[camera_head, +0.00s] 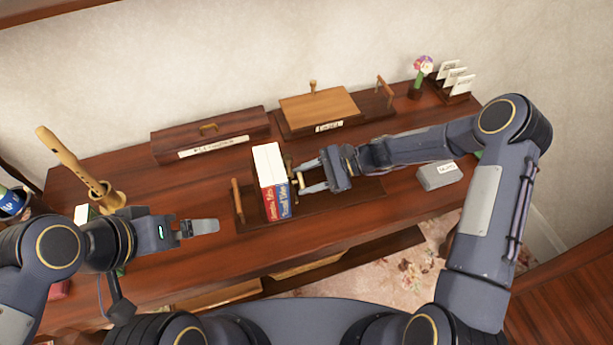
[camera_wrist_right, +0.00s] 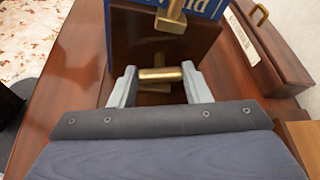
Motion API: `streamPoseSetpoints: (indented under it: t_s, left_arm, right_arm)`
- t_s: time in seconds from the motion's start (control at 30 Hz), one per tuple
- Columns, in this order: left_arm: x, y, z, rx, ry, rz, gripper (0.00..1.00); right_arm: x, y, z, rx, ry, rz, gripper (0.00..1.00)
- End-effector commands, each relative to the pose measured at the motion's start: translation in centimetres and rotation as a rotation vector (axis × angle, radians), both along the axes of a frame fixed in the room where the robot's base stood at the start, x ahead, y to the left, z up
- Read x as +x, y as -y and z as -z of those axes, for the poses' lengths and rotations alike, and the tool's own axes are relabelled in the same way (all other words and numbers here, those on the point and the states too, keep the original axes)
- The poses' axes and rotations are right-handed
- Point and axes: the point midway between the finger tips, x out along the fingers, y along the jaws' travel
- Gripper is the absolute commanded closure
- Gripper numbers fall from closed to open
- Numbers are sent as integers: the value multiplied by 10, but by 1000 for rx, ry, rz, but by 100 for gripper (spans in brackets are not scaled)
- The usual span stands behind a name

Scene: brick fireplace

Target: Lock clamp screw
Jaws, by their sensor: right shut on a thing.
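Two books, one red and one blue (camera_head: 270,181), stand upright side by side on a dark wooden clamp stand (camera_head: 345,195). A wooden end piece stands to their left, and the brass clamp screw (camera_head: 291,175) is at their right side. In the right wrist view, the brass crossbar of the clamp screw (camera_wrist_right: 160,74) lies between the two fingertips, below the blue book (camera_wrist_right: 195,8). My right gripper (camera_head: 308,177) is shut on this crossbar. My left gripper (camera_head: 212,227) hovers left of the stand, holding nothing visible; its finger gap is hidden.
A long wooden box (camera_head: 210,134) and a lighter-lidded box (camera_head: 318,107) stand along the wall. A grey labelled block (camera_head: 437,176), a flower pot (camera_head: 416,90) and a card holder (camera_head: 455,83) are on the right. A wooden flute (camera_head: 70,160) stands at the left.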

Motion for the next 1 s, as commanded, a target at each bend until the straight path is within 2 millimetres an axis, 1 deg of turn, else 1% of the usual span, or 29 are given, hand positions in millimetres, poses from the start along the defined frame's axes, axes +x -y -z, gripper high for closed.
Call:
streamPoseSetpoints:
  t_s: [0.2, 0.43, 0.63, 1.0]
  left_arm:
    - [0, 0, -4, 0, 0, 0, 0]
    - [0, 0, -5, 0, 0, 0, 0]
    - [0, 0, -5, 0, 0, 0, 0]
    - [0, 0, -5, 0, 0, 0, 0]
  right_arm:
    - [1, -1, -1, -42, -155, -3, 79]
    - [1, -1, 0, -70, -265, 0, 79]
    - [2, -1, 0, -82, -311, 0, 79]
    - [2, -1, 0, -84, -324, 1, 79]
